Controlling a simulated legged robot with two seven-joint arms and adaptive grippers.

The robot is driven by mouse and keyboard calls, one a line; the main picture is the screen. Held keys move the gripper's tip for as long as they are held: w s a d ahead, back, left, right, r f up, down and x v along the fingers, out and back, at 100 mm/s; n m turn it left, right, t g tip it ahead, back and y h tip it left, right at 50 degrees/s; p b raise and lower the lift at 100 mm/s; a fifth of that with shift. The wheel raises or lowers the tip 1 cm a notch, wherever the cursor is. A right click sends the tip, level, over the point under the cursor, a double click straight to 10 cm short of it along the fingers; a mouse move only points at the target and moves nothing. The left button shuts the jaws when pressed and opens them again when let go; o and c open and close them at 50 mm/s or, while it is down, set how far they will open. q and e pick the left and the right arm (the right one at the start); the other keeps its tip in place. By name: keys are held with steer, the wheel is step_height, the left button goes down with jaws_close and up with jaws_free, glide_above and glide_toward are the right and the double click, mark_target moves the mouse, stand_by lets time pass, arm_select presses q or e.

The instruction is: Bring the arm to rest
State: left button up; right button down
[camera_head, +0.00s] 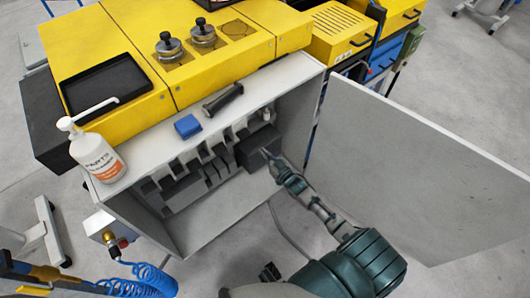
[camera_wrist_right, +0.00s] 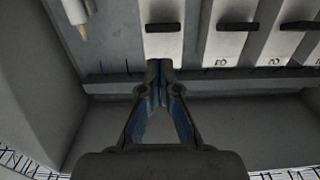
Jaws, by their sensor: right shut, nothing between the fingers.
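My right arm reaches in from the lower right of the head view. My right gripper (camera_head: 266,153) is at the mouth of the open grey cabinet (camera_head: 208,228), by the dark box at its right inner side. In the right wrist view the fingers of my right gripper (camera_wrist_right: 159,72) are closed together at the tips, with nothing between them. The tips appear in front of a white block (camera_wrist_right: 163,30) with a black bar. Whether they touch it, I cannot tell. I cannot make out my left gripper in the head view.
The cabinet door (camera_head: 405,165) stands open to the right of my arm. A white pump bottle (camera_head: 98,158), a blue block (camera_head: 187,126) and a dark-handled tool (camera_head: 222,99) are on the cabinet top. Yellow machines (camera_head: 110,45) stand behind. A blue coiled hose (camera_head: 150,280) is at lower left.

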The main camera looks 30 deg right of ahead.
arm_select(q)
steer(key=shift+w+a+r, duration=0.15)
steer(key=shift+w+r, duration=0.05)
steer(key=shift+w, duration=0.35)
